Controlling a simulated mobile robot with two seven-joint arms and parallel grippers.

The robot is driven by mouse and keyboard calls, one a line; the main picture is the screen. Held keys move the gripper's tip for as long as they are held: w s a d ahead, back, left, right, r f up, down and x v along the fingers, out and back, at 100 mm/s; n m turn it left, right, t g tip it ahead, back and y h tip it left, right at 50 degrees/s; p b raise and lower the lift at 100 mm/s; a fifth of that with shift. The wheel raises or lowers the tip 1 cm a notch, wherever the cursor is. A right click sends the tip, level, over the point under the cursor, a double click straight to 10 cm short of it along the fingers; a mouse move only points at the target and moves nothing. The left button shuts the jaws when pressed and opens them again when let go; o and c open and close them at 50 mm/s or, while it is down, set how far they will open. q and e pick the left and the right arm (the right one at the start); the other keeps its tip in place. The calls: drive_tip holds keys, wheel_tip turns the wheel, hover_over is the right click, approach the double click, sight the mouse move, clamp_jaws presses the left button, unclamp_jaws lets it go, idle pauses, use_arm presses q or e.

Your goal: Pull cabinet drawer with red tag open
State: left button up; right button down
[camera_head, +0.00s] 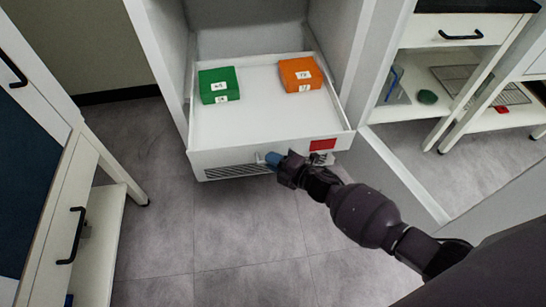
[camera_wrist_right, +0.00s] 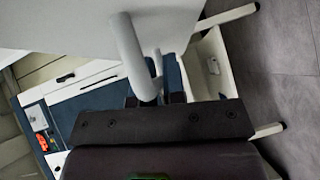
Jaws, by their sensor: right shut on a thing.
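The white cabinet drawer (camera_head: 247,118) with the red tag (camera_head: 322,145) stands pulled out from the tall cabinet, so its inside floor shows. The tag is on the right part of its front panel. My right gripper (camera_head: 274,160) is at the middle of the front panel, shut on the drawer handle. In the right wrist view the pale, rounded handle (camera_wrist_right: 132,60) runs down between the blue fingers of the right gripper (camera_wrist_right: 158,92). In the head view the gripper mostly hides the handle. My left gripper is not in view.
A green box (camera_head: 216,84) and an orange box (camera_head: 299,74) sit inside the drawer. An open cabinet door (camera_head: 400,178) stands on the right. A white bench with black handles (camera_head: 70,235) is at the left. Grey floor (camera_head: 240,230) is clear before the drawer.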

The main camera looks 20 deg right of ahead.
drive_tip(key=c, duration=1.5)
unclamp_jaws()
use_arm(q)
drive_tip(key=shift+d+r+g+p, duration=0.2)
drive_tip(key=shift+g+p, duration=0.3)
drive_tip(key=shift+p, duration=0.75)
use_arm(e)
drive_tip(key=v, duration=1)
drive_tip(key=shift+s+d, duration=0.15)
drive_tip(key=shift+s, duration=0.2)
drive_tip(key=shift+s, duration=0.1)
